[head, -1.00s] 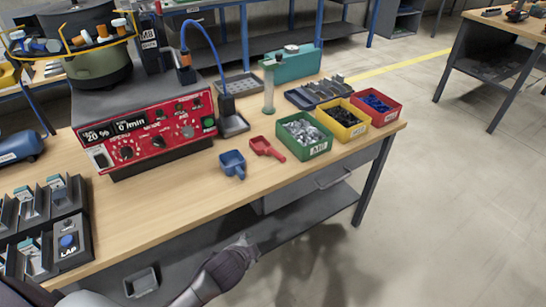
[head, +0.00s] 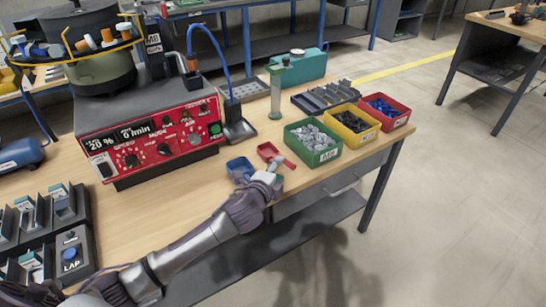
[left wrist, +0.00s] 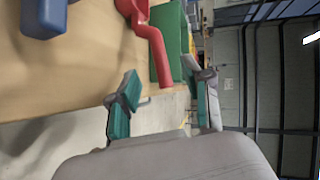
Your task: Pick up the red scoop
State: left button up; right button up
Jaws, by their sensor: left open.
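The red scoop (head: 268,151) lies on the wooden table near its front edge, its handle pointing to the front right. In the left wrist view its red handle (left wrist: 158,55) lies ahead of the fingers, toward the top of the picture. My left gripper (head: 274,170) is at the table's front edge, just in front of the scoop and close to its handle. In the left wrist view the two green-padded fingers (left wrist: 165,103) are apart with nothing between them. The gripper partly covers the blue scoop in the head view. My right gripper is not in view.
The blue scoop (head: 239,166) lies just left of the red one. A green bin (head: 313,158) of metal parts stands close on the right, beside yellow (head: 372,136) and red (head: 403,122) bins. The red control panel (head: 152,145) stands to the left.

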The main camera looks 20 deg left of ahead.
pick_arm(q)
jog(key=x, duration=0.7)
jog(key=shift+a+f, duration=0.1)
jog(key=shift+a, duration=0.1)
grip_shut()
